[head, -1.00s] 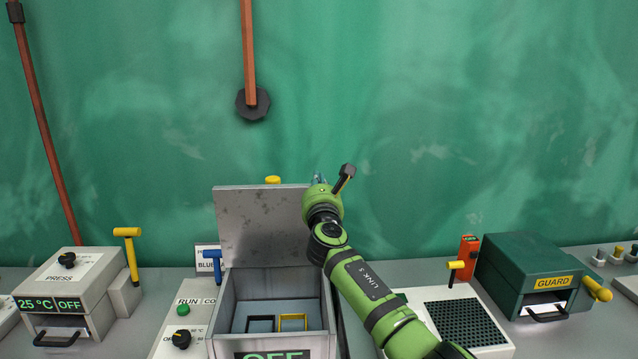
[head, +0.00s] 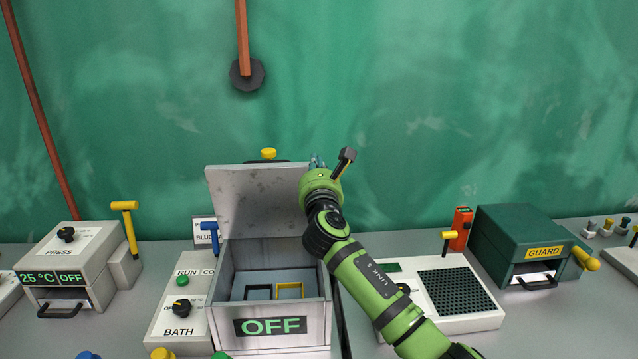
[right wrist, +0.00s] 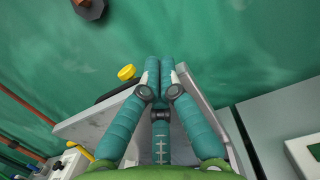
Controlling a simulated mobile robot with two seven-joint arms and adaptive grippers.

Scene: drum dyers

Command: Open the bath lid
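The bath (head: 325,320) is a grey box with a green "OFF" display on its front. Its grey lid (head: 250,200) stands raised at the back, and the inside is open to view. My right gripper (head: 318,162) is at the lid's upper right corner, partly hidden by its own wrist. In the right wrist view its teal fingers (right wrist: 160,66) are together, with nothing visible between them, close to the lid (right wrist: 95,122). Whether they touch it I cannot tell. A yellow knob (head: 268,153) shows just behind the lid's top edge. My left gripper is out of view.
Inside the bath are a black frame and a yellow frame (head: 290,290). A bath control panel (head: 178,325) and a blue T-handle (head: 209,230) stand left. A press (head: 75,250) is further left. A gridded plate (head: 455,292) and a green guard box (head: 525,245) stand right.

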